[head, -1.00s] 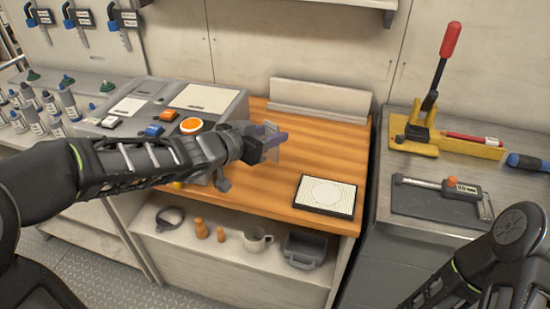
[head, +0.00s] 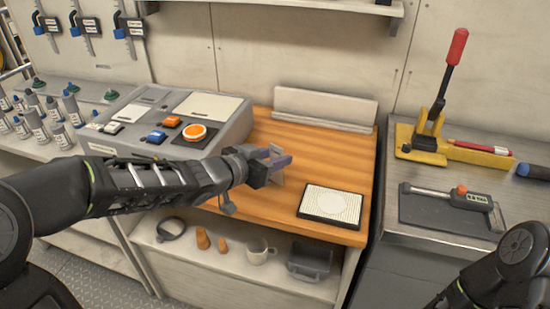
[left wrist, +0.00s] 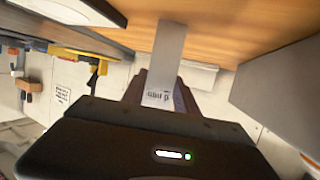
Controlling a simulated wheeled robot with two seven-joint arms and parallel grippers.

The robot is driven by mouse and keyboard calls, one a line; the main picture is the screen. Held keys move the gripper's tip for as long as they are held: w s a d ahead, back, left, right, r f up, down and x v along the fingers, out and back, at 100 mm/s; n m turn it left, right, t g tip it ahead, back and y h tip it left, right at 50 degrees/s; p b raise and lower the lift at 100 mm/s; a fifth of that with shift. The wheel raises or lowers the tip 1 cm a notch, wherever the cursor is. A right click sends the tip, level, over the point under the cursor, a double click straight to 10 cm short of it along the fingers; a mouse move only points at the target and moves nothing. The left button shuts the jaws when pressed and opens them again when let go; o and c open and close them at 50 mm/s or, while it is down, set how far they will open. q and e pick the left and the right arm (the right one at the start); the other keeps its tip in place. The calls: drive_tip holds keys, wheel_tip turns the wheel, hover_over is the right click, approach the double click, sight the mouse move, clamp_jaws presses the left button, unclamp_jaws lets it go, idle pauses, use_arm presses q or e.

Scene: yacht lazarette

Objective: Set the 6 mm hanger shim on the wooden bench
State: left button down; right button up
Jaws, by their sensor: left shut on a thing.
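The hanger shim (left wrist: 168,68) is a flat grey strip in the left wrist view, with small printed marks near the jaws that I cannot read surely. My left gripper (head: 276,160) is shut on it. In the head view the shim (head: 277,178) is a small pale piece at the jaws, partly hidden by them. The gripper is over the left part of the wooden bench (head: 335,160), and the shim appears just above the wood. Whether it touches cannot be told. My right arm shows at the lower right; its gripper is out of view.
A black-edged white pad (head: 331,204) lies at the bench's front right. A grey control box (head: 170,118) with orange and blue buttons stands left. A pale ledge (head: 325,108) lines the back. The bench between gripper and pad is clear. A yellow lever tool (head: 430,140) stands on the right counter.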

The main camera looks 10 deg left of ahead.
use_arm(q)
drive_tip(key=shift+f, duration=0.15)
drive_tip(key=c, duration=0.9)
unclamp_jaws()
drive_tip(key=shift+c, duration=0.2)
drive_tip(key=shift+r, duration=0.3)
drive_tip(key=p+v, duration=0.5)
drive_tip(key=v, duration=0.7)
drive_tip(key=shift+f, duration=0.1)
